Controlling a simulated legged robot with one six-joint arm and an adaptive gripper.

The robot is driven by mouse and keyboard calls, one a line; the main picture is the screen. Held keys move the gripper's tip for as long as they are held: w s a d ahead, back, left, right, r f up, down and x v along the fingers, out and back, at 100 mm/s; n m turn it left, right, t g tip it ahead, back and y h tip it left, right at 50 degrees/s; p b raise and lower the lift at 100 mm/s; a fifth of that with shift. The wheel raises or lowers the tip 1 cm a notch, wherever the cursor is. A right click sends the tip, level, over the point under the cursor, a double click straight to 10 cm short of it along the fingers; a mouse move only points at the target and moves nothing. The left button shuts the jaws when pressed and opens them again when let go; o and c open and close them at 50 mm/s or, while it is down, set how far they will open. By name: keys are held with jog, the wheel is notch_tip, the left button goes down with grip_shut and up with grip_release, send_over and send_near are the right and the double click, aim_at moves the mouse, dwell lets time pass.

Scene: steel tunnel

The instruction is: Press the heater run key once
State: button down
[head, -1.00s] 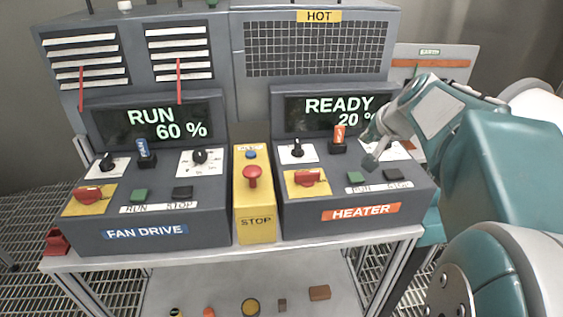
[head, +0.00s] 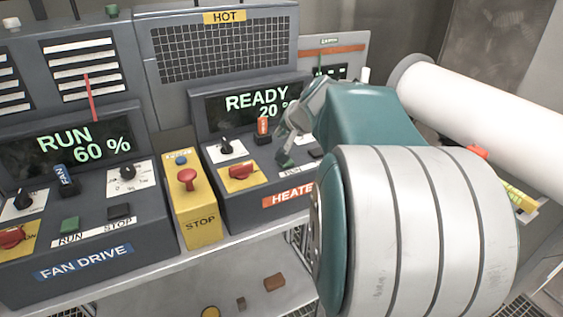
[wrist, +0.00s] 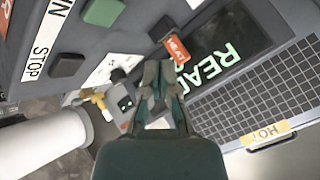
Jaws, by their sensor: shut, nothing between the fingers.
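The heater box carries a lit display (head: 250,102) reading READY 20 %. Its green run key (head: 285,160) is on the sloped panel, above the RUN label, partly hidden by my gripper. In the wrist view the fingertips (wrist: 158,72) show near the middle. The green key (wrist: 103,12) shows at the upper left there, and the black stop key (wrist: 67,64) below it.
An orange-tagged switch (head: 263,131) stands close left of my gripper. The red heater knob (head: 241,171) and yellow STOP box (head: 199,217) lie further left. The fan drive box (head: 80,230) reads RUN 60 %. A white pipe (head: 490,120) is at right.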

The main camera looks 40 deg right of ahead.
jog(key=f, duration=0.1)
jog(key=d+f, duration=0.1)
jog(key=f, duration=0.1)
jog(key=d+f, duration=0.1)
jog(key=shift+f, duration=0.35)
jog(key=shift+d+f, duration=0.1)
jog(key=shift+f, duration=0.25)
jog(key=shift+a+f, duration=0.2)
jog(key=shift+a, duration=0.55)
jog(key=shift+d+f, duration=0.15)
jog(key=shift+d, duration=0.4)
jog(key=shift+a, duration=0.1)
jog(key=shift+a, duration=0.25)
jog(key=shift+d, duration=0.2)
